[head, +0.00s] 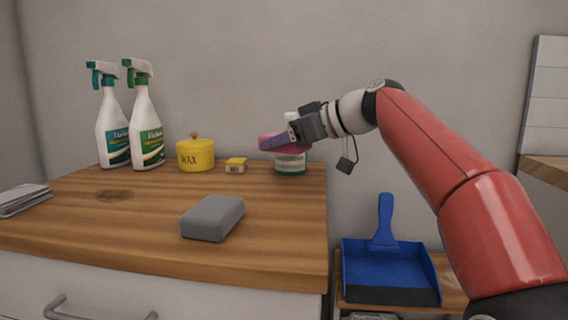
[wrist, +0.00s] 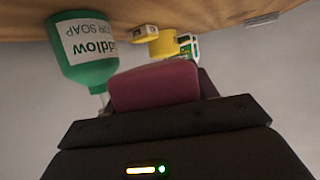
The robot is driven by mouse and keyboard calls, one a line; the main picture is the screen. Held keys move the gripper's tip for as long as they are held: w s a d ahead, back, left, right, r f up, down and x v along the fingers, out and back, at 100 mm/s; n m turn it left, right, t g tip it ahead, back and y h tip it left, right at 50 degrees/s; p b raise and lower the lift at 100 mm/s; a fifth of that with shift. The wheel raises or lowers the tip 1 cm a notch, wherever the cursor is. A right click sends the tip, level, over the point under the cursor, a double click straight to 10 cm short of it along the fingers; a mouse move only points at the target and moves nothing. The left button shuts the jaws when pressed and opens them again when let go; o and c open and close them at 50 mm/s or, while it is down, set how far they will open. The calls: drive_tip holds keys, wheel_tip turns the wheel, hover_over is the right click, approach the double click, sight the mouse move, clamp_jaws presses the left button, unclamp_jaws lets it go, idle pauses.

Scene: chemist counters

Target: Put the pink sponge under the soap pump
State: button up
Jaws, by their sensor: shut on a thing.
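My gripper (head: 293,132) is shut on the pink sponge (head: 268,138), holding it in the air above the back right of the wooden counter. The sponge's lower side looks purplish in the head view; its pink block also shows in the wrist view (wrist: 155,87). The soap bottle (head: 290,163) stands upright at the counter's back right corner, partly hidden behind the sponge and gripper. In the wrist view, which is upside down, it is a green bottle with a white label reading SOAP (wrist: 85,50), close beside the sponge. Its pump top is mostly hidden.
A yellow wax pot (head: 195,156), a small yellow box (head: 236,165) and two spray bottles (head: 147,125) (head: 112,128) stand along the back of the counter. A grey block (head: 212,217) lies in front. A blue dustpan (head: 388,265) is lower right. The counter's middle is mostly clear.

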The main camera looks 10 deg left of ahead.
sight(284, 184)
wheel_tip(284, 184, down, 2)
drive_tip(key=shift+f+b, duration=0.2)
drive_tip(key=shift+b, duration=0.65)
wheel_tip(284, 184, down, 4)
drive_tip(key=shift+r+b, duration=0.1)
drive_tip(key=shift+b, duration=0.65)
drive_tip(key=shift+w+f, duration=0.3)
drive_tip(key=shift+f, duration=0.1)
drive_tip(key=shift+f, duration=0.2)
drive_tip(key=o, duration=0.7)
drive_tip(key=shift+o, duration=0.2)
drive_tip(key=shift+r, duration=0.15)
